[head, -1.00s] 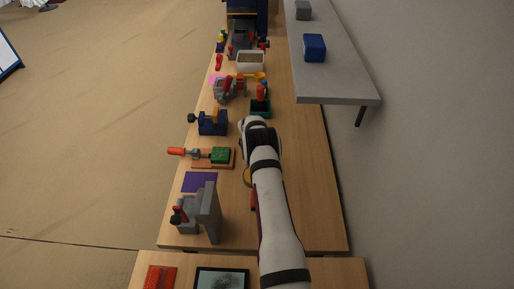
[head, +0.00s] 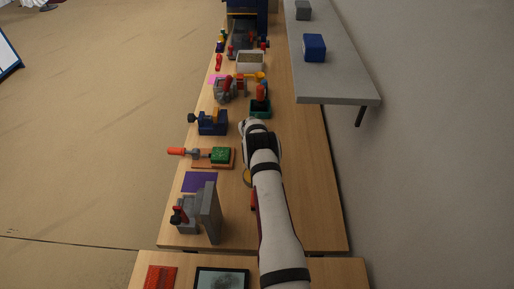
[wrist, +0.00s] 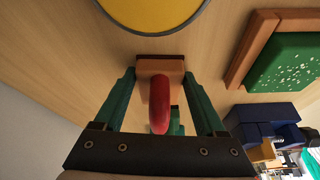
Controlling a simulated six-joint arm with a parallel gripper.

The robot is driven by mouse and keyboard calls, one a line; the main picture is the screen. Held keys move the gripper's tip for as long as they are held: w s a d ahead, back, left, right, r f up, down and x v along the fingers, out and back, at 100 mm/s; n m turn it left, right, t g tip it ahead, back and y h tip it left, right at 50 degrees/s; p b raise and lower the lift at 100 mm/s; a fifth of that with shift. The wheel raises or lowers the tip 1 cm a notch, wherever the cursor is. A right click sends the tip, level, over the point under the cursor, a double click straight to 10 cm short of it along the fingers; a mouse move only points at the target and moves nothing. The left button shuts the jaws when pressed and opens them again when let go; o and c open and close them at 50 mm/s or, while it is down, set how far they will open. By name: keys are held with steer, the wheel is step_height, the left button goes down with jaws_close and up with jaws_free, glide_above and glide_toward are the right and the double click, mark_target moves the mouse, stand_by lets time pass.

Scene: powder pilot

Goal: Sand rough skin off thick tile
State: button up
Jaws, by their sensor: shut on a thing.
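The thick tile (head: 220,155) is green and lies on an orange-brown board (head: 230,165) beside an orange-handled clamp. In the wrist view, the tile (wrist: 285,75) shows pale specks on its top and sits at the upper right. My gripper (wrist: 160,76) has green fingers, shut on a brown block (wrist: 160,62) with a red handle (wrist: 160,105). The block is to the left of the tile in that view, apart from it. Its underside is hidden, and I cannot tell whether it touches the table. In the head view my arm hides the gripper and block.
A yellow disc with a grey rim (wrist: 155,10) lies close by, partly hidden by my arm in the head view (head: 247,177). A blue vise (head: 212,122), a green tray (head: 260,110) and a grey stand (head: 210,212) line the bench. A grey shelf (head: 335,85) overhangs at right.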

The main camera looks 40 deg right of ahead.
steer(key=shift+c, duration=1.4)
steer(key=shift+r, duration=2.5)
